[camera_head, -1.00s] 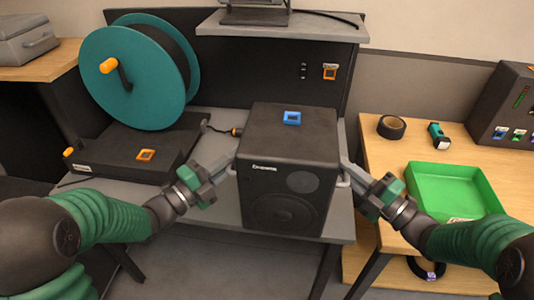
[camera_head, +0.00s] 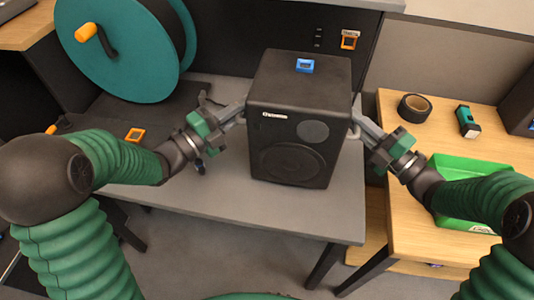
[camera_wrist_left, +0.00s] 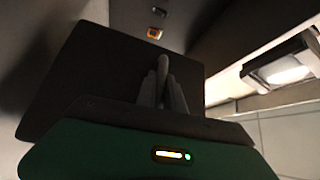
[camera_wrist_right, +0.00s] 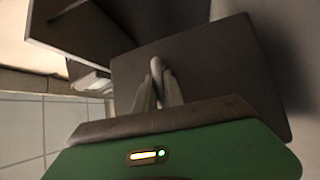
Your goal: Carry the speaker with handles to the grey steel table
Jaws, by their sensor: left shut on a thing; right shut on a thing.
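The black speaker (camera_head: 298,120) is upright between my two arms, above or on the grey table (camera_head: 240,205). I cannot tell whether its base touches the top. A blue square (camera_head: 304,66) lies on the speaker's top. My left gripper (camera_head: 238,112) is shut on the handle at the speaker's left side; that handle (camera_wrist_left: 163,66) shows in the left wrist view. My right gripper (camera_head: 360,122) is shut on the handle at its right side; that handle (camera_wrist_right: 156,66) shows in the right wrist view.
A teal cable reel (camera_head: 115,45) and a dark flat case (camera_head: 115,125) are at the left. A wooden table (camera_head: 400,230) at the right holds black tape (camera_head: 414,107), a teal torch (camera_head: 467,121) and a green tray (camera_head: 470,170). Bare grey top shows in front of the speaker.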

